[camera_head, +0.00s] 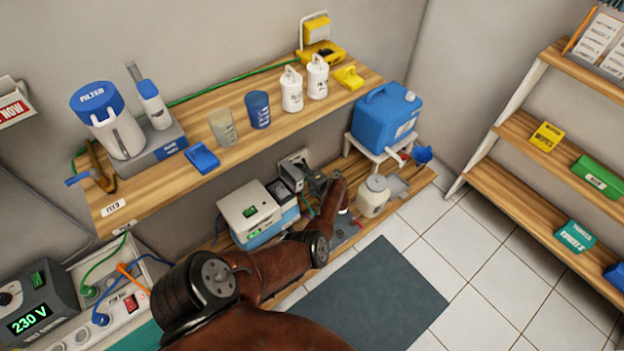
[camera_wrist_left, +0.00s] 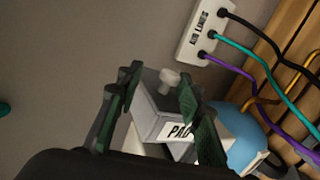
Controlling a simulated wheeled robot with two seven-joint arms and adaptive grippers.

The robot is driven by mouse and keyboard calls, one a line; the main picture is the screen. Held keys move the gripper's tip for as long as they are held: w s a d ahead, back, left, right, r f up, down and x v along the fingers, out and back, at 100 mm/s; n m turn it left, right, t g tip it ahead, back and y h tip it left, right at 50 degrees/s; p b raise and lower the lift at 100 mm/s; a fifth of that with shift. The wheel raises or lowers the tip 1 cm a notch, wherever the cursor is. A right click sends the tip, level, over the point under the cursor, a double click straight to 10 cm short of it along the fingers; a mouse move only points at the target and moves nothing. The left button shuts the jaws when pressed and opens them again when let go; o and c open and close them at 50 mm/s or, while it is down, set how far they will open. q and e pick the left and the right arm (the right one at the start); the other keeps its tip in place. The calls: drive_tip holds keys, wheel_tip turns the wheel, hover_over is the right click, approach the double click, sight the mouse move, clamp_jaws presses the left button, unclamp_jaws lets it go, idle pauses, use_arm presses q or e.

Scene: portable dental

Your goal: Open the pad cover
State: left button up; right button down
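The grey box labelled PAD (camera_wrist_left: 172,120) is between and beyond my fingers in the left wrist view, with its label partly hidden by a finger. A pale knob (camera_wrist_left: 169,79) stands out from its top between the fingertips. No gap shows at the cover. My left gripper (camera_wrist_left: 160,82) is open, its dark green fingers to either side of the knob; contact cannot be told. In the head view my left gripper (camera_head: 317,184) is at the lower shelf, next to a small grey box (camera_head: 289,173), and hides part of that area. My right gripper is not in view.
A white and blue unit (camera_head: 249,213) stands left of the gripper, and a cream bottle (camera_head: 373,196) to its right. The upper shelf (camera_head: 205,108) overhangs behind. A socket strip (camera_wrist_left: 196,36) with black, green and purple cables is close by. The floor mat (camera_head: 375,300) is clear.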

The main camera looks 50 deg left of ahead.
use_arm(q)
drive_tip(key=v, duration=1)
drive_tip(key=shift+s+d+r, duration=0.15)
drive_tip(key=shift+d+r, duration=0.1)
drive_tip(key=shift+d, duration=0.05)
drive_tip(key=shift+c, duration=0.3)
